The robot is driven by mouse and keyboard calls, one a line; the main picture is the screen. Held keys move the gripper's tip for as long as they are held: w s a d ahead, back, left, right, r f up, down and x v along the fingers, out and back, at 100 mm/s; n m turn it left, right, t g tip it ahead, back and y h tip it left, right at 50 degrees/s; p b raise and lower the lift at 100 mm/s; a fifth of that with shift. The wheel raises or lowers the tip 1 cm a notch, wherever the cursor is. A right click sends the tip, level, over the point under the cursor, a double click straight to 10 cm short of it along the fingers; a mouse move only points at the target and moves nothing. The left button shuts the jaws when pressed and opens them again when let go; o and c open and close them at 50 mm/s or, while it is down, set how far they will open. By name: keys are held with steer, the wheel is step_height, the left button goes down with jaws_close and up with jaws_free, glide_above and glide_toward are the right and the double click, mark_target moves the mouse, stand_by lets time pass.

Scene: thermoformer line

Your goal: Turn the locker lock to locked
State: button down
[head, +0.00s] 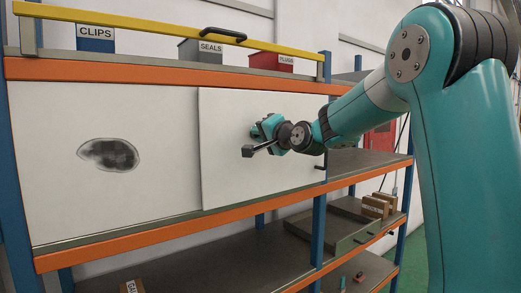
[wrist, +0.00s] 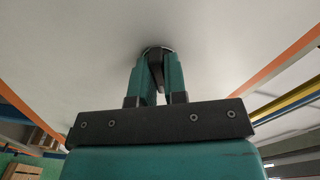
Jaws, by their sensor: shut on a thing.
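The locker is a white-fronted cabinet in the orange and blue rack, and its right white panel (head: 225,160) stands in front of the left one (head: 50,150). My gripper (head: 262,128) is at the right panel in the head view and hides the lock there. In the wrist view, my gripper (wrist: 157,62) has its two teal fingers shut on the lock's dark knob (wrist: 156,74). The knob sits on a round dark base (wrist: 157,49) against the white surface. The fingers partly hide the knob, and I cannot tell which setting it is at.
A yellow bar (head: 160,25) with a black handle (head: 226,34) crosses above. Bins for clips (head: 95,44) and seals (head: 200,56) and a red bin (head: 270,65) stand on the top shelf. The left panel has a dark oval patch (head: 108,154). Boxes (head: 376,206) sit lower right.

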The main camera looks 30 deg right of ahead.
steer(key=shift+f+n+b, duration=0.1)
steer(key=shift+n+b, duration=6.1)
steer(key=shift+b, duration=0.8)
steer(key=c, duration=1.2)
jaws_free()
steer(key=shift+o, duration=0.2)
